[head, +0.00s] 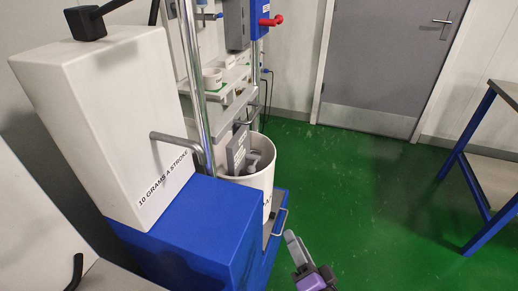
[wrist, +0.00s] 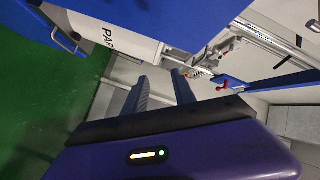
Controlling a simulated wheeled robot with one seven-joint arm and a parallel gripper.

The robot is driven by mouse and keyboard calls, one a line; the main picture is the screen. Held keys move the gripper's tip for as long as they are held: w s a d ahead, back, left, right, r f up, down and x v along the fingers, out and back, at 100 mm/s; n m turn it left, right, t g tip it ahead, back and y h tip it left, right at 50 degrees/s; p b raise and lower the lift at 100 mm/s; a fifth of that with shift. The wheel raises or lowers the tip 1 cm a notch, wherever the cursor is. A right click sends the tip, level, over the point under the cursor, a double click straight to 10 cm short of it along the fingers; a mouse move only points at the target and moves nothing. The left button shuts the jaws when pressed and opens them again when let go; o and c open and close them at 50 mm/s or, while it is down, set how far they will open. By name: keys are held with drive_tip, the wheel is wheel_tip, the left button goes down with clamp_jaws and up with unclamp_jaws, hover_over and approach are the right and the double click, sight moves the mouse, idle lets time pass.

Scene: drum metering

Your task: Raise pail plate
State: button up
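The white pail (head: 262,183) stands upright behind the blue block, with dark lettering partly cut off on its side. Beneath it, a blue and grey plate (head: 272,236) with a silver bar handle (head: 281,221) sticks out at the right. The wrist view shows the handle (wrist: 65,41) at upper left and part of the lettered pail (wrist: 125,40). My gripper (head: 291,238) is just right of and in front of the handle in the head view, apart from it. In the wrist view its two fingers (wrist: 160,82) are spread with nothing visible between them.
A white box (head: 105,120) lettered "10 GRAMS A STROKE" sits on a blue block (head: 195,235). A steel post (head: 195,80) and shelves rise behind. A blue-legged table (head: 475,165) stands at right. Green floor (head: 370,210) between is clear. A grey door (head: 390,60) is behind.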

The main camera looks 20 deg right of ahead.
drive_tip(key=w+r+m+t+y+b, duration=0.1)
drive_tip(key=w+r+m+b, duration=0.1)
drive_tip(key=w, duration=0.7)
drive_tip(key=w+r+m+y+b, duration=0.1)
drive_tip(key=w+r+m+b, duration=0.1)
drive_tip(key=w, duration=0.6)
drive_tip(key=m+t+y+b, duration=0.1)
drive_tip(key=m+b, duration=0.1)
drive_tip(key=b, duration=0.1)
approach(255, 113)
drive_tip(key=w, duration=0.3)
drive_tip(key=shift+w+a+r+b, duration=0.1)
drive_tip(key=shift+w+a+b, duration=0.15)
drive_tip(key=shift+w, duration=0.9)
drive_tip(key=shift+w+a+r+b, duration=0.15)
drive_tip(key=shift+w+a, duration=0.15)
drive_tip(key=shift+w, duration=0.85)
drive_tip(key=shift+w+a+r+b, duration=0.1)
drive_tip(key=shift+w+a+b, duration=0.15)
drive_tip(key=shift+w, duration=0.9)
clamp_jaws()
drive_tip(key=shift+f, duration=0.1)
